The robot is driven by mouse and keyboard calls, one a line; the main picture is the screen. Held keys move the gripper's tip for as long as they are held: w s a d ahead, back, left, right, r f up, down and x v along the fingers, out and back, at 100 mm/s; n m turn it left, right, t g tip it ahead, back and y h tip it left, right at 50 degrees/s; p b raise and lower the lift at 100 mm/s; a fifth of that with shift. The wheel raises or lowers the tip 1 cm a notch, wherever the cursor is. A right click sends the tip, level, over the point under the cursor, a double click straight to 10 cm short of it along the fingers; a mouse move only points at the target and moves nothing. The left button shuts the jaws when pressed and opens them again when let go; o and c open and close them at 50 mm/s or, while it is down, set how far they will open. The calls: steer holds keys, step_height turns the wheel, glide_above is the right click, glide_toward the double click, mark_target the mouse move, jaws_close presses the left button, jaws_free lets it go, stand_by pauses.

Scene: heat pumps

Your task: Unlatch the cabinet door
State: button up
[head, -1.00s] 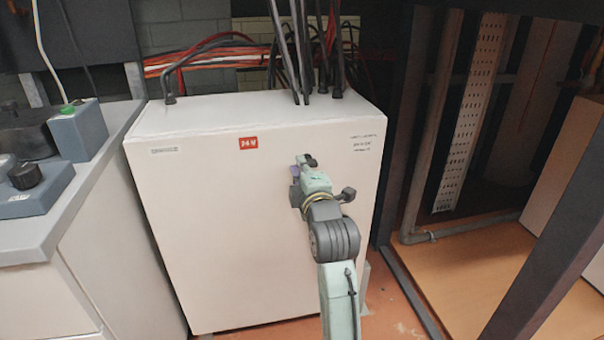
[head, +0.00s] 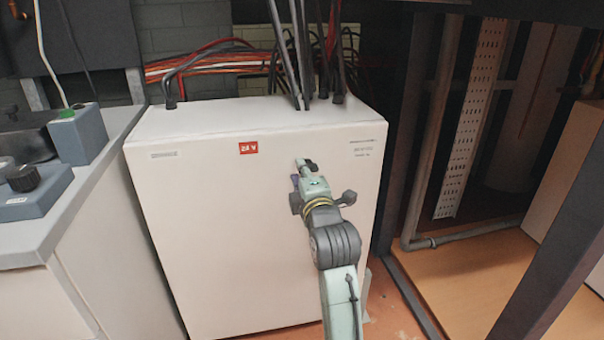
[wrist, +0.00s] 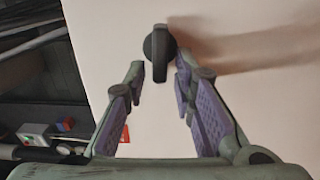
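The cabinet (head: 230,230) is a large pale box with a closed front face and a red "24 V" label. In the wrist view, a dark latch (wrist: 158,48) with a round base and a narrow grip stands out from the pale cabinet face (wrist: 225,95). My gripper (wrist: 160,72) is open, with one finger to each side of the latch's lower end and a visible gap on both sides. In the head view my gripper (head: 302,172) is in front of the upper right of the cabinet face. I cannot make out the latch clearly there.
Black and red cables (head: 300,50) rise from the cabinet top. A grey-topped counter (head: 100,170) with a control box (head: 78,133) stands at left. A dark frame post (head: 560,220) and a grey pipe (head: 425,150) are at right. Orange floor shows below.

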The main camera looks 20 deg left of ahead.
steer(key=shift+o, duration=0.3)
steer(key=v, duration=0.7)
steer(key=shift+s+d, duration=0.2)
steer(key=shift+a, duration=0.1)
